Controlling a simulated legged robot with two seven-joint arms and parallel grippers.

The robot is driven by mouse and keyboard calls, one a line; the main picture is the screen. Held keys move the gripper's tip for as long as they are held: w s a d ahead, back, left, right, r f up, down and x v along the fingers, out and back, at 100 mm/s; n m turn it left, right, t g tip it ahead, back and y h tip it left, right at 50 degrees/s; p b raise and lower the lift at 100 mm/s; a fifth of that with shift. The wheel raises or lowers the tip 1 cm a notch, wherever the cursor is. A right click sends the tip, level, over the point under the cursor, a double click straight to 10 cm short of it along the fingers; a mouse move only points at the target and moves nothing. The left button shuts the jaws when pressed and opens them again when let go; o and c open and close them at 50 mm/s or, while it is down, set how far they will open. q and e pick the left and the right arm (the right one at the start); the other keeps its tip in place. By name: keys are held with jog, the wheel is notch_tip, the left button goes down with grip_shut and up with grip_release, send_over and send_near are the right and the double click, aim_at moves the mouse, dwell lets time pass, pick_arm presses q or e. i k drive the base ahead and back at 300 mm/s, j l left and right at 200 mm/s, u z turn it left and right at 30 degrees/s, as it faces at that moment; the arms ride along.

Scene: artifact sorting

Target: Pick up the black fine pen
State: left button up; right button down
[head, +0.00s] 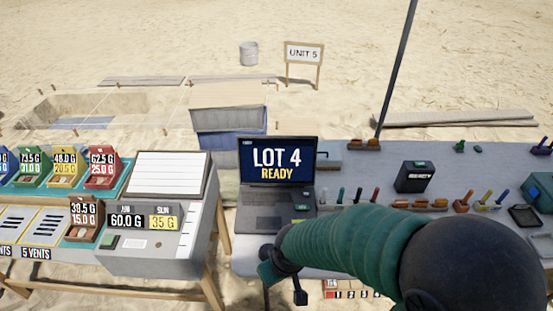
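I cannot pick out the black fine pen for certain. Several slim pen-like tools stand upright in a holder (350,203) behind my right arm, in red, blue and dark tones. More slim tools (487,197) stand in a row at the right of the table. My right arm, in a green sleeve, reaches in from the lower right across the table front. My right gripper (284,285) hangs low at the table's front edge, below the laptop, away from both rows. Its fingers are small and dark, and I see nothing held. My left gripper is out of view.
A laptop (277,158) reading "LOT 4 READY" stands on the grey table. A black box (414,177) stands right of it. A scale (150,240) and coloured bins (102,168) fill the left table. A numbered strip (352,292) lies partly hidden under my arm.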

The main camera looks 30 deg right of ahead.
aim_at(357, 198)
jog(key=l+z, duration=0.15)
jog(key=z, duration=0.25)
jog(key=l+z, duration=0.1)
jog(key=z, duration=0.3)
jog(key=l+z, duration=0.15)
jog(key=z, duration=0.2)
jog(key=l+z, duration=0.1)
jog(key=z, duration=0.3)
jog(key=i, duration=0.05)
